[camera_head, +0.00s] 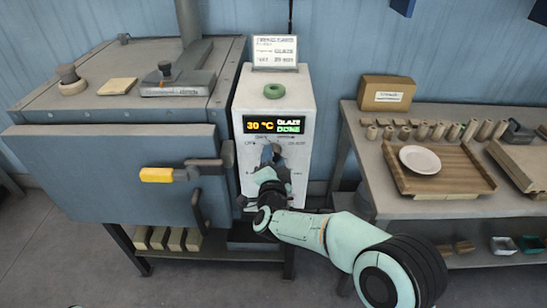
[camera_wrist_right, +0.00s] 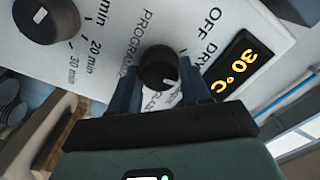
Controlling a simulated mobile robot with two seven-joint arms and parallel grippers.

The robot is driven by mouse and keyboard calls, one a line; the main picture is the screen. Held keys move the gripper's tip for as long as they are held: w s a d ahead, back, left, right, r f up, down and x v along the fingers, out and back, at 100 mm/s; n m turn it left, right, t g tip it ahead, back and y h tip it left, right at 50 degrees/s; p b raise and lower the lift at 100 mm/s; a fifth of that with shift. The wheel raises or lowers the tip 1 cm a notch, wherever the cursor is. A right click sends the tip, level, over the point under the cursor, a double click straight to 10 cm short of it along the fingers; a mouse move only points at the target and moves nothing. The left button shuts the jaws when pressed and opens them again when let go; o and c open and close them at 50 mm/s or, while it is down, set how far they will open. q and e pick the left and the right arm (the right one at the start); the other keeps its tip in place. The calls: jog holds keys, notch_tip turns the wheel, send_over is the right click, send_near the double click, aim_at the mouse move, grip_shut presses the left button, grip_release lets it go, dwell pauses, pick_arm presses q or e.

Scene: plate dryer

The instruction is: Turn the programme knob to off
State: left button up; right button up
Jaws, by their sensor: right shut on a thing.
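The white control box (camera_head: 302,100) stands right of the kiln. Its display (camera_head: 273,125) reads 30 °C, GLAZE DONE. My right gripper (camera_head: 270,157) reaches up to the front panel and hides the knob in the head view. In the right wrist view, the black programme knob (camera_wrist_right: 158,62) sits between my two fingers, which are shut on it. Its white pointer mark faces the lower side, near the partly hidden GLAZE label (camera_wrist_right: 160,97). The OFF label (camera_wrist_right: 207,20) and DRY label (camera_wrist_right: 208,48) lie right of the knob. My left gripper is out of view.
A second black knob (camera_wrist_right: 46,18) with minute marks is on the same panel. The kiln (camera_head: 110,165) has a yellow-tipped door handle (camera_head: 157,174) left of my arm. At right, a table (camera_head: 366,160) holds a wooden tray (camera_head: 455,180), a white plate (camera_head: 420,159) and small cylinders.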

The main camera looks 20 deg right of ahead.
jog(key=n+p, duration=0.1)
jog(key=n, duration=0.2)
jog(key=shift+n+p, duration=1.3)
jog(key=shift+n, duration=2.2)
jog(key=o, duration=1)
jog(key=shift+o, duration=0.2)
jog(key=b+v, duration=0.1)
jog(key=v, duration=1.2)
jog(key=shift+s+b, duration=0.2)
jog(key=shift+b, duration=0.1)
